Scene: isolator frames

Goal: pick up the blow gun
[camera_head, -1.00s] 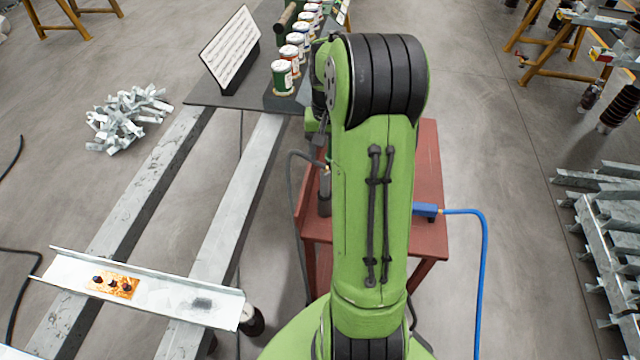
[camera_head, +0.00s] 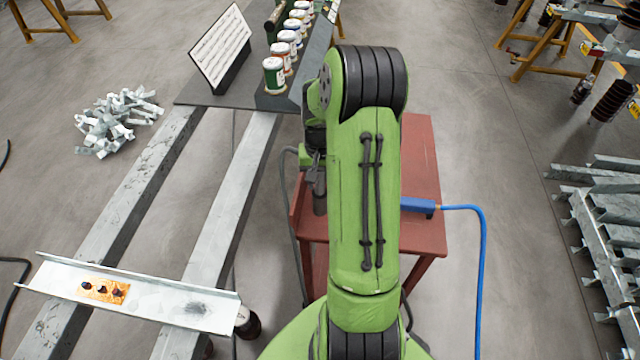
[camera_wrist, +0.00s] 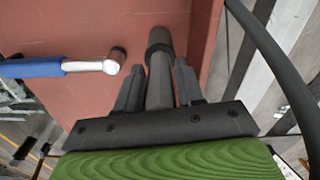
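A dark grey cylindrical tool (camera_head: 320,200) stands at the left side of the red table, mostly hidden by my arm in the head view. In the wrist view, this grey tool (camera_wrist: 158,82) lies between the two fingers of my gripper (camera_wrist: 159,86). The fingers stand apart on either side of it, and I cannot see a firm grip. A blue-handled tool (camera_head: 418,206) with a blue hose lies on the table's right. In the wrist view, this blue-handled tool (camera_wrist: 60,67) shows a silver head and is apart from my gripper. I cannot tell which is the blow gun.
The red table (camera_head: 420,160) has bare top around the blue-handled tool. A dark hose (camera_wrist: 275,70) curves close to the right of my gripper. Several cans (camera_head: 275,75) and a sign board (camera_head: 220,48) stand behind. Metal beams (camera_head: 230,200) run at the left.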

